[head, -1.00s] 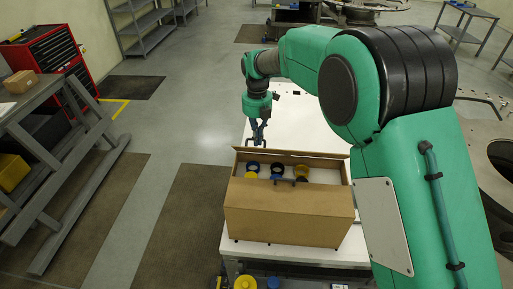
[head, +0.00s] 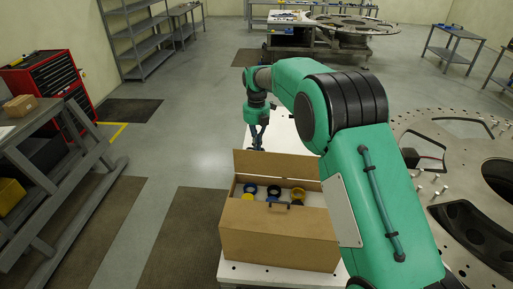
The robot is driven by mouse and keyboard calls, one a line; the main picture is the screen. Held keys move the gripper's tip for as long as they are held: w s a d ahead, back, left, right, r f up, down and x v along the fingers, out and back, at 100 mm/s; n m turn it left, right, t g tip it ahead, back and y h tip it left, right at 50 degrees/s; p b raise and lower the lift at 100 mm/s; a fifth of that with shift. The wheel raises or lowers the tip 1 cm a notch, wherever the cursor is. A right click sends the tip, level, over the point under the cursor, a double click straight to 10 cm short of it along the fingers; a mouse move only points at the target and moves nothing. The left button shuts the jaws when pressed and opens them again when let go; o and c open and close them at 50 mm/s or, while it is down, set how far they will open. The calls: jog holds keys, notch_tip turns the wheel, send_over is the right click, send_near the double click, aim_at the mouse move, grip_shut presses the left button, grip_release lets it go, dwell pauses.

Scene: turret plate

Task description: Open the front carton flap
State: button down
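The brown carton (head: 280,238) stands on a white table, its top open. Its far flap (head: 276,165) stands up along the back edge. Inside are several blue, yellow and black round parts; a blue one (head: 274,191) and a yellow one (head: 297,194) show. A small dark blue piece lies at the near rim. My gripper (head: 257,145) points down just beyond the far flap, near its left half. Its fingertips are small and dark, and I cannot tell whether they are apart or touch the flap.
The white table (head: 232,270) extends behind the carton, partly hidden by my arm. A round metal plate (head: 455,200) with openings and pegs is at the right. A grey rack (head: 60,180) and a red tool chest (head: 50,78) stand at the left. Open floor lies between.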

jog(key=shift+w+f+g, duration=0.5)
jog(key=shift+f+g, duration=0.1)
jog(key=shift+f, duration=0.1)
jog(key=shift+w+f+g, duration=0.45)
jog(key=shift+f+g, duration=0.15)
jog(key=shift+f, duration=0.1)
jog(key=shift+w+a+f+g+p, duration=0.1)
jog(key=shift+w+g+p, duration=0.1)
jog(key=shift+w+g, duration=0.45)
jog(key=shift+w+f+g+p, duration=0.15)
jog(key=shift+w+g, duration=0.2)
jog(key=shift+w, duration=0.5)
jog(key=shift+w, duration=0.1)
jog(key=shift+w, duration=0.1)
notch_tip(320, 180, up, 10)
